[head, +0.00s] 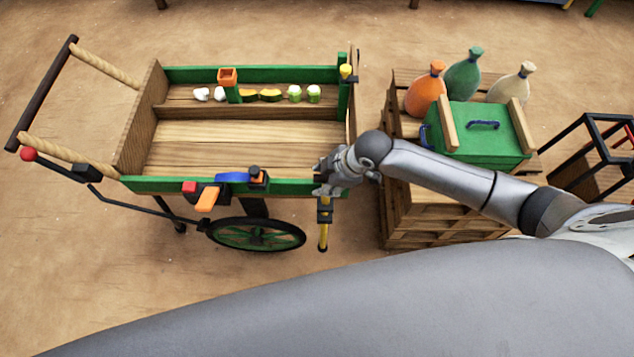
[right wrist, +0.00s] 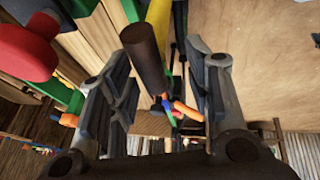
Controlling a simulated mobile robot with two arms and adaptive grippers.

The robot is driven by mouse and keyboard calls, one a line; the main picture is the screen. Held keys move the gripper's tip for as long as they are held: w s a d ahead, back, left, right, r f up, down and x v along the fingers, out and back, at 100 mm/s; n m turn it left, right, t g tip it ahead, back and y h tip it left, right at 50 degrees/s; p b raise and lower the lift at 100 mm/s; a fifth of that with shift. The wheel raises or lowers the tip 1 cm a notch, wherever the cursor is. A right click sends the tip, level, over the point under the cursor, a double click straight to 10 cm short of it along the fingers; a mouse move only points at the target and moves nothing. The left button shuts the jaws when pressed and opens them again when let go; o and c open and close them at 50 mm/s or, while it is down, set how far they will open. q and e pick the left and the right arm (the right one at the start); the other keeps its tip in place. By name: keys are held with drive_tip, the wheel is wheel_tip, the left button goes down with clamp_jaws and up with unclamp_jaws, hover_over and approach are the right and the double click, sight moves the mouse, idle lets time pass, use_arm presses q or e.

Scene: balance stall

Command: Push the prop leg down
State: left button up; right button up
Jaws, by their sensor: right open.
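The prop leg (head: 323,232) is a yellow rod with dark bands, hanging upright at the near right corner of the green-rimmed wooden cart (head: 290,187). Its foot appears to end above the ground. My right gripper (head: 330,178) is at that corner, over the top of the leg, and hides part of it. In the right wrist view, my right gripper (right wrist: 168,85) is open. A dark round bar (right wrist: 146,55) shows between its fingers, with a yellow rod (right wrist: 178,50) close by. Whether the fingers touch the bar, I cannot tell. My left gripper is out of view.
Crates to the right carry a green box (head: 475,145) and orange, green and cream sacks (head: 463,75). A spoked wheel (head: 255,235) is left of the leg. A black frame (head: 590,130) stands far right. The ground below the leg is clear.

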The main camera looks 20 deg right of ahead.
drive_tip(key=shift+x, duration=2.7)
clamp_jaws()
